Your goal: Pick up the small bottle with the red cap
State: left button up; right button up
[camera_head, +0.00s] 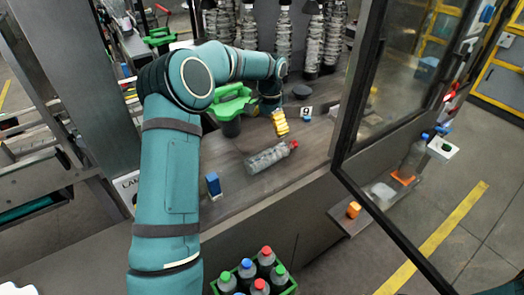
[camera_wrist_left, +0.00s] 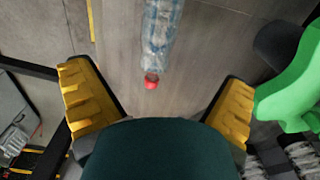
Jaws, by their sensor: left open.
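A clear small bottle (camera_head: 266,159) with a red cap (camera_head: 293,144) lies on its side on the grey counter (camera_head: 240,205). In the left wrist view the bottle (camera_wrist_left: 160,35) runs down from the top edge, its red cap (camera_wrist_left: 151,81) towards me. My left gripper (camera_head: 280,123) has yellow fingers and is just beyond the cap in the head view. In the left wrist view my left gripper (camera_wrist_left: 157,85) is open, the cap showing between its spread fingers with nothing held. My right gripper is not in view.
A numbered card (camera_head: 306,113) is at the back. A glass door frame (camera_head: 345,120) bounds the right. A green crate (camera_head: 285,289) below holds several capped bottles.

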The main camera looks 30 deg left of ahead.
aim_at(269, 150)
pick_arm(q)
notch_tip(269, 150, down, 8)
jog(key=b, duration=0.4)
jog(key=shift+r, duration=0.15)
notch_tip(269, 150, down, 6)
jog(key=b, duration=0.4)
jog(key=shift+r, duration=0.1)
jog(key=shift+c, duration=0.6)
jog(key=c, duration=1.3)
